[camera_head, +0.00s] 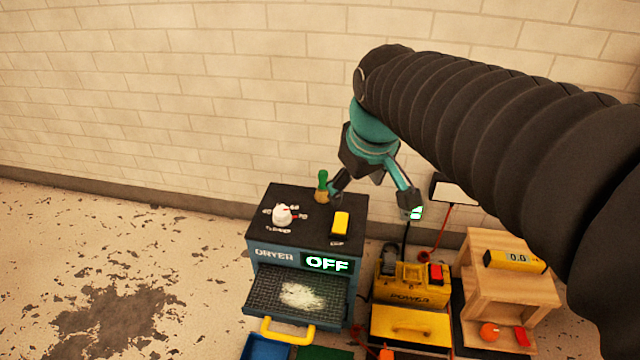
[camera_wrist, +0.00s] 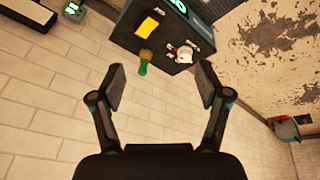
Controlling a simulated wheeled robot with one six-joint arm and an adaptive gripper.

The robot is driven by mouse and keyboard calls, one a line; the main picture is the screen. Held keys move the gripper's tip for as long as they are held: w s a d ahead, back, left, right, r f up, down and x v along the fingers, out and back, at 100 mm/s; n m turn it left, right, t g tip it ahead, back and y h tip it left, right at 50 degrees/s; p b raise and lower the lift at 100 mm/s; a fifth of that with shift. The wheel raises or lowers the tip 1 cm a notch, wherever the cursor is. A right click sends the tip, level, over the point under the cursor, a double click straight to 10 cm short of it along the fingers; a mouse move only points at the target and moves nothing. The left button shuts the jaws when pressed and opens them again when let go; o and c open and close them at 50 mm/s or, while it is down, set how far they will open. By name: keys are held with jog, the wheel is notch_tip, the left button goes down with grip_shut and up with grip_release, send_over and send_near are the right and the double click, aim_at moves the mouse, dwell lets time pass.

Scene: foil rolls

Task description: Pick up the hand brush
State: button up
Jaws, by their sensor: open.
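The hand brush (camera_head: 322,187) has a green handle and a tan bristle end. It stands upright on the back part of the dark top of the dryer (camera_head: 275,205). In the wrist view the brush (camera_wrist: 144,60) shows ahead, between the lines of the two fingers. My gripper (camera_head: 375,201) is open and empty. In the head view its left finger appears close to the brush, its right finger off past the dryer's right edge. In the wrist view my gripper (camera_wrist: 160,82) has its fingers wide apart with nothing between them; whether a finger touches the brush cannot be told.
A white knob (camera_head: 282,214) and a yellow block (camera_head: 340,224) sit on the dryer top near the brush. The dryer's display reads OFF, and its mesh tray (camera_head: 262,300) holds white flakes. A yellow power unit (camera_head: 410,285) and wooden stand (camera_head: 505,285) are at right. A brick wall is behind.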

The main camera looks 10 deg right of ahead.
jog(key=w+f+n+g+b, duration=0.15)
jog(key=w+n, duration=0.35)
jog(key=w, duration=0.9)
jog(key=n+g+b, duration=0.1)
jog(key=n+g, duration=0.2)
jog(key=n, duration=0.1)
send_over(323, 190)
jog(key=w, duration=0.1)
jog(key=shift+t, duration=0.25)
notch_tip(323, 190, down, 9)
jog(key=shift+d+r, duration=0.1)
jog(key=shift+d, duration=0.05)
jog(key=shift+w+f+n, duration=0.15)
jog(key=shift+f+n, duration=0.15)
notch_tip(323, 190, down, 14)
jog(key=shift+w+r+b, duration=0.1)
jog(key=shift+r+b, duration=0.1)
jog(key=shift+b, duration=1)
jog(key=c, duration=1.2)
